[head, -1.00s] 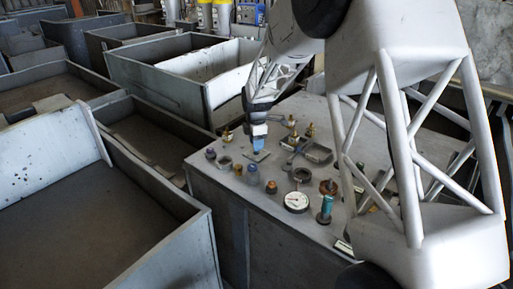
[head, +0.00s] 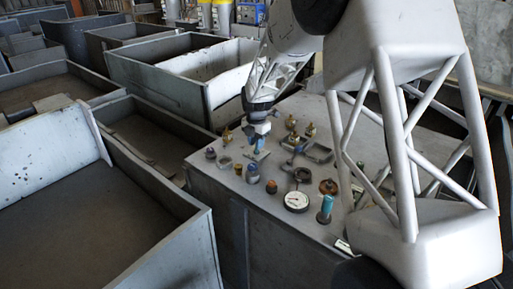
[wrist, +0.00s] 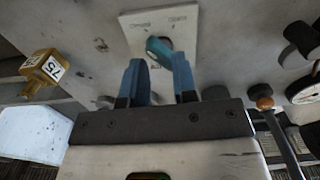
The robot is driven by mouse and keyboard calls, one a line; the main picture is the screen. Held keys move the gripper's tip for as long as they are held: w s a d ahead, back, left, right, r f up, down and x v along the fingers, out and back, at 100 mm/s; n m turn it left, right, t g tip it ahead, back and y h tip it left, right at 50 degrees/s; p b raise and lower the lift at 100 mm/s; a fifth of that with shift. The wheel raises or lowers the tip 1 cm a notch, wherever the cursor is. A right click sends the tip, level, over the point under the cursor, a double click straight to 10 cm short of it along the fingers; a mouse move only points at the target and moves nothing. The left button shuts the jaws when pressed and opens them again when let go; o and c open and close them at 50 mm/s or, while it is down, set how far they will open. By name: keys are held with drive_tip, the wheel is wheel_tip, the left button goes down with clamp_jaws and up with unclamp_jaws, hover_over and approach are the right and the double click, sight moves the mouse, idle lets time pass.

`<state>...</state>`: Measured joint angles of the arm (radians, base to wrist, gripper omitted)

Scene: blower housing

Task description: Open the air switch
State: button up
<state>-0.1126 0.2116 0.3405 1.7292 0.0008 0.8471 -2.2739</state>
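The air switch is a small blue-teal knob (wrist: 160,47) on a white plate (wrist: 187,22) with small dark lettering, at the top middle of the wrist view. The lettering is too small to read. In the head view the pale plate (head: 263,156) lies on the grey panel, partly hidden by my gripper. My gripper (wrist: 160,66) has two blue fingers, spread apart with a gap and nothing held. The knob lies past the fingertips, close to the right finger; I cannot tell if they touch. In the head view my gripper (head: 257,146) points down just over the plate.
A white dial gauge (head: 296,201), a teal cylinder (head: 325,209), a brown wheel (head: 328,187) and several knobs stand on the panel. A yellow block (wrist: 42,68) shows left in the wrist view. Open grey bins (head: 180,95) lie left of the panel.

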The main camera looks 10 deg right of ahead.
drive_tip(key=n, duration=0.1)
drive_tip(key=f+n, duration=0.2)
drive_tip(key=shift+s+d+f+n, duration=0.1)
drive_tip(key=shift+s+d+n, duration=0.2)
drive_tip(key=shift+n, duration=0.1)
drive_tip(key=n, duration=0.2)
drive_tip(key=shift+w+a+r+n, duration=0.15)
drive_tip(key=shift+w+r+n, duration=0.05)
drive_tip(key=shift+r+n, duration=0.2)
drive_tip(key=shift+f, duration=0.55)
drive_tip(key=shift+c, duration=0.5)
